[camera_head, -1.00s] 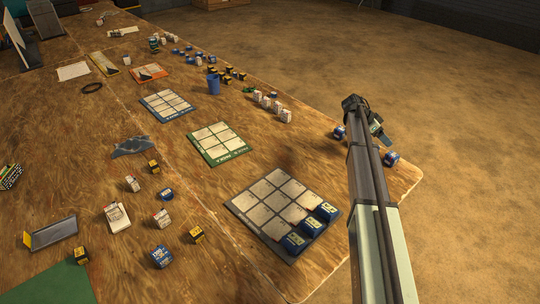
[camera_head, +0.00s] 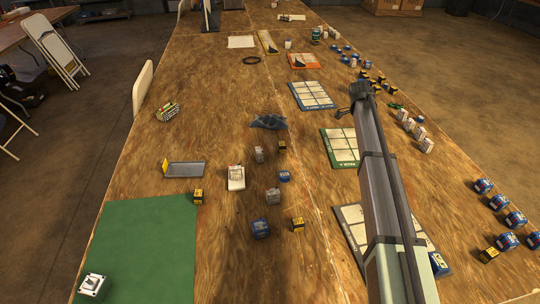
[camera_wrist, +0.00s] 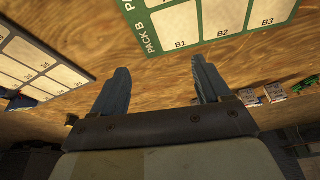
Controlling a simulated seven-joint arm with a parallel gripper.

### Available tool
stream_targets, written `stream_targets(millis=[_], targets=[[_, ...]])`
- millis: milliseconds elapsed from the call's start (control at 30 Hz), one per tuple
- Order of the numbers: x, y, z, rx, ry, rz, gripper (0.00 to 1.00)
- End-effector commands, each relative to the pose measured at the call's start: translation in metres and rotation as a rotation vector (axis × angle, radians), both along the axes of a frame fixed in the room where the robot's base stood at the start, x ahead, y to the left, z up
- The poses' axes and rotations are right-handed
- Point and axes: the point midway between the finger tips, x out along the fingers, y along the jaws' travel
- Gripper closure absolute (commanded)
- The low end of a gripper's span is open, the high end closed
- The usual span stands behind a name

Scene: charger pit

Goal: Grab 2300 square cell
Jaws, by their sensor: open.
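Several square cells lie on the wooden table in the head view; their numbers are too small to read, so I cannot tell which is a 2300. Blue cells (camera_head: 260,228) and (camera_head: 285,175), pale cells (camera_head: 274,195) and black-yellow cells (camera_head: 298,224) are scattered mid-table. More blue cells (camera_head: 498,201) lie at the right edge with a black-yellow one (camera_head: 488,255). A blue cell (camera_head: 438,263) shows on the near board. My gripper (camera_head: 345,112) is above the table near the blue and green boards. In the wrist view my gripper (camera_wrist: 160,72) is open and empty.
The green-edged board (camera_head: 345,163), marked PACK B, lies beyond the near grey board (camera_head: 350,214), partly behind my arm. A blue-edged board (camera_head: 311,105) is farther back. A grey tray (camera_head: 185,170), a white device (camera_head: 236,180) and a green mat (camera_head: 150,245) lie left.

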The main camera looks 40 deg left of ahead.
Motion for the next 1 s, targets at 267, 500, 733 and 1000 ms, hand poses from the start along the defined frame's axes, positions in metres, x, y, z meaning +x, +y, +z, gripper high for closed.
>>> stream_targets(millis=[267, 500, 733, 1000], targets=[[-0.085, 0.167, 0.018, 0.118, 0.076, 0.135, 0.23], [-0.173, 0.281, 0.034, 0.200, 0.156, 0.239, 0.23], [-0.226, 0.334, 0.044, 0.239, 0.202, 0.292, 0.23], [-0.236, 0.342, 0.033, 0.244, 0.212, 0.300, 0.23]])
